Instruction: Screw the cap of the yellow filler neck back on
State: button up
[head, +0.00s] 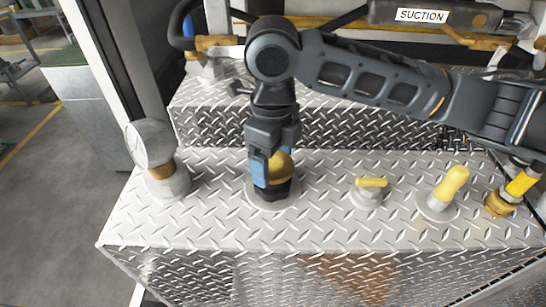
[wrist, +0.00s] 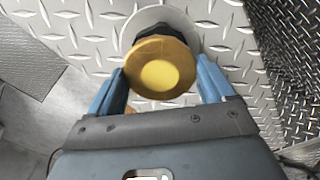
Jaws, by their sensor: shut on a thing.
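The yellow cap (head: 281,166) is between the blue fingers of my gripper (head: 271,170), which is shut on it. Below it is the dark filler neck (head: 271,193), standing on a round pale flange on the diamond-plate top. In the wrist view the round cap (wrist: 162,66) lies between both fingertips, and the dark neck (wrist: 158,32) shows behind its upper edge. The cap is over the neck and looks in contact with it; I cannot tell whether the threads are engaged. A finger hides part of the cap in the head view.
A round gauge-like fitting (head: 150,146) stands at the left of the diamond-plate top (head: 205,225). To the right are a small yellow-handled fitting (head: 371,185), a yellow-capped post (head: 448,188) and a brass and yellow fitting (head: 512,188). A raised step (head: 345,128) is behind.

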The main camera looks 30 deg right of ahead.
jog(key=shift+f+b, duration=0.45)
jog(key=shift+f, duration=0.1)
dwell(0.7)
dwell(0.3)
jog(key=shift+r+m+p, duration=0.15)
jog(key=shift+m+p, duration=0.5)
jog(key=shift+m, duration=0.55)
jog(key=m, duration=0.2)
jog(key=shift+m+p, duration=0.35)
jog(key=shift+m, duration=0.05)
jog(key=shift+m+p, duration=0.65)
jog(key=shift+m, duration=0.45)
jog(key=m+p, duration=0.1)
jog(key=m, duration=0.2)
